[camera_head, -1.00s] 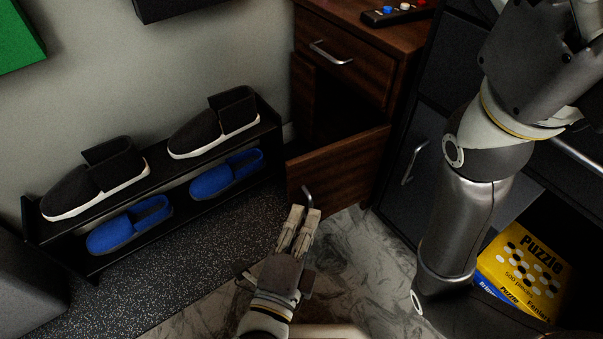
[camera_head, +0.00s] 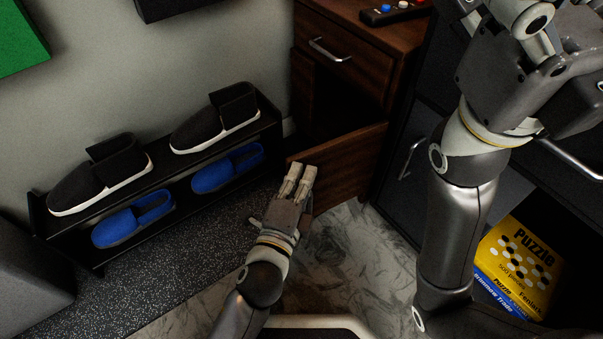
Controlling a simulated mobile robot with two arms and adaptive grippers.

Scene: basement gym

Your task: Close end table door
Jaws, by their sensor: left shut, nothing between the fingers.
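The end table (camera_head: 352,69) is dark brown wood, at the top centre, with a shut drawer that has a silver handle (camera_head: 330,51). Its lower door (camera_head: 347,163) is swung open toward me, and the dark compartment behind it shows. My left gripper (camera_head: 300,172) is shut and empty, in front of the door's free left end. Its fingertips overlap the door in the picture; I cannot tell whether they touch it. The door's own handle is hidden behind my gripper.
A black shoe rack (camera_head: 168,186) with black and blue shoes stands left of the door. A dark cabinet (camera_head: 428,130) stands at the right, with puzzle boxes (camera_head: 518,265) low beside my right arm. A remote (camera_head: 392,14) lies on the end table.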

